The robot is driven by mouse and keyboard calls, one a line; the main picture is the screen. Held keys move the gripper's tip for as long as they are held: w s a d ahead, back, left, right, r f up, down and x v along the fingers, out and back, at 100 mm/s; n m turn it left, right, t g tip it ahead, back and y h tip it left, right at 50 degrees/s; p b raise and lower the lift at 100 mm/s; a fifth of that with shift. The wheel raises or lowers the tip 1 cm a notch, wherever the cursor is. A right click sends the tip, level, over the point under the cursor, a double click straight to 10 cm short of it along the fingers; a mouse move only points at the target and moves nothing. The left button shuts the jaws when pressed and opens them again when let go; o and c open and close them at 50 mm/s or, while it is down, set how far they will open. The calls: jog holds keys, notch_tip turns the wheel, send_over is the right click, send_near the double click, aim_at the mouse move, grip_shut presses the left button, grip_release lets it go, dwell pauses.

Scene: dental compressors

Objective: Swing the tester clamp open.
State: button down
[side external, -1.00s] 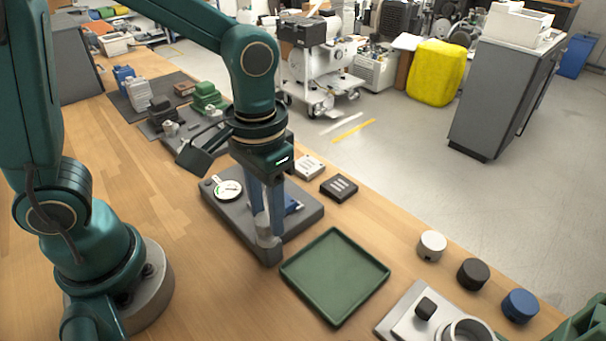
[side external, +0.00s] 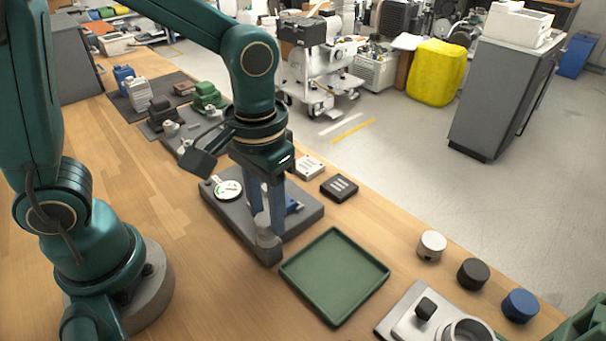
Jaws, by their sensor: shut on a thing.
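The tester (side external: 310,214) is a dark grey plate on the bench with a round white dial gauge (side external: 228,190) at its left. A blue part of the clamp (side external: 293,204) shows just right of my fingers, above the plate. My gripper (side external: 268,240) points straight down over the front part of the tester. Its fingers are shut on the clamp, though the fingers hide most of the grip. A pale grey cylindrical part shows between and behind the fingers. How far the clamp is swung cannot be told.
An empty green tray (side external: 335,312) lies right of the tester. A white block (side external: 311,166) and a black block (side external: 339,187) sit behind it. White, black and blue caps (side external: 520,306) stand at the right. Clear bench lies to the left.

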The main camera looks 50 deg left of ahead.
jog(key=n, duration=0.8)
jog(key=shift+a+r+n, duration=0.1)
jog(key=shift+a+n, duration=0.05)
jog(key=shift+n, duration=0.15)
jog(key=n, duration=0.4)
jog(key=shift+s, duration=0.1)
jog(key=shift+n, duration=2.1)
jog(key=shift+c, duration=2.3)
grip_release()
jog(key=shift+r, duration=2.5)
